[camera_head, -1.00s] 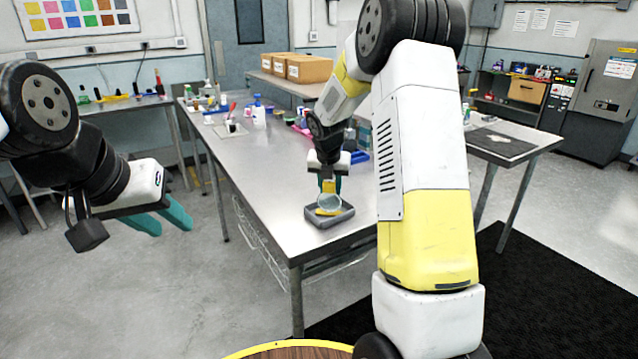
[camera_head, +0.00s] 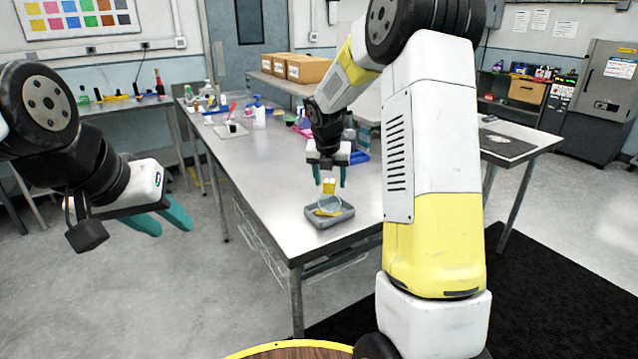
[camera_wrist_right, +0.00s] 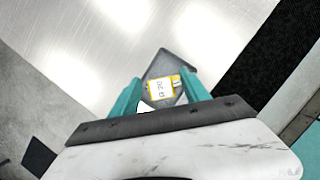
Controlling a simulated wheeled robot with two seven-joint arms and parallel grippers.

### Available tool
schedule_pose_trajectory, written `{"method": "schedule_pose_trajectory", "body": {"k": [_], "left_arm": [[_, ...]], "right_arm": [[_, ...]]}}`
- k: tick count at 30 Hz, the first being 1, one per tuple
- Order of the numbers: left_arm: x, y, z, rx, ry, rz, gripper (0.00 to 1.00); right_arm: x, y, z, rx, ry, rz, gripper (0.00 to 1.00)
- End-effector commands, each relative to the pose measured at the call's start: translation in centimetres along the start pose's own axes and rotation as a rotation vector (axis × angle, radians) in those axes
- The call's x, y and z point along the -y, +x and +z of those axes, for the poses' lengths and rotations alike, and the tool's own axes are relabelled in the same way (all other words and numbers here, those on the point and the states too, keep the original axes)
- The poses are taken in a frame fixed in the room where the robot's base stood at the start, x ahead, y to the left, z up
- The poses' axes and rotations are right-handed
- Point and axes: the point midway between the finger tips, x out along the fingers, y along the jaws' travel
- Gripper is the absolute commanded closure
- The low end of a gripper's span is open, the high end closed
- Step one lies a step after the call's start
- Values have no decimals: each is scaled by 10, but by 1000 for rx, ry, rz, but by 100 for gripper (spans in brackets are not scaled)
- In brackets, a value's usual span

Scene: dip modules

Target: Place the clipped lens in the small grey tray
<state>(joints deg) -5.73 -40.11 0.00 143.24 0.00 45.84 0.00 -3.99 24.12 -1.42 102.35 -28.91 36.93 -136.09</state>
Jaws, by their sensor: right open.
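The small grey tray (camera_head: 318,221) sits on the steel table near its front corner. The clipped lens (camera_head: 329,205), a round clear disc with a yellow clip (camera_head: 329,187), rests in the tray, with the clip standing up. In the right wrist view the clip (camera_wrist_right: 160,90) shows a white label, over the grey tray (camera_wrist_right: 178,62). My right gripper (camera_head: 329,180) is open above the tray, its teal fingers apart on either side of the clip. The fingers also show in the right wrist view (camera_wrist_right: 160,95). My left gripper (camera_head: 168,220) is off the table at the left, its teal fingers slightly apart.
The steel table (camera_head: 270,190) is clear around the tray. Bottles and small items (camera_head: 235,115) stand farther back. A blue item (camera_head: 358,156) lies behind my right gripper. Cardboard boxes (camera_head: 305,68) stand at the back. The table's front edge is close to the tray.

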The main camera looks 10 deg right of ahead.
Motion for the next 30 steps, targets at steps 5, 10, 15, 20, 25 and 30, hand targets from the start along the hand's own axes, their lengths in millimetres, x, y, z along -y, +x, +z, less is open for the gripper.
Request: {"method": "schedule_pose_trajectory", "body": {"k": [5, 10, 15, 20, 25, 30], "left_arm": [[0, 0, 0, 0, 0, 0, 64], [0, 0, 0, 0, 0, 0, 64], [0, 0, 0, 0, 0, 0, 64], [0, 0, 0, 0, 0, 0, 64], [0, 0, 0, 0, 0, 0, 64], [0, 0, 0, 0, 0, 0, 64]], "right_arm": [[0, -42, 1, 4, 3, 2, 46], [0, -69, 1, 2, 1, 1, 46], [1, -85, -1, 1, 15, 2, 46], [11, -115, -17, 4, 253, 31, 46], [32, -168, -64, -24, 821, 102, 46], [53, -210, -123, -108, 1446, 171, 46]]}}
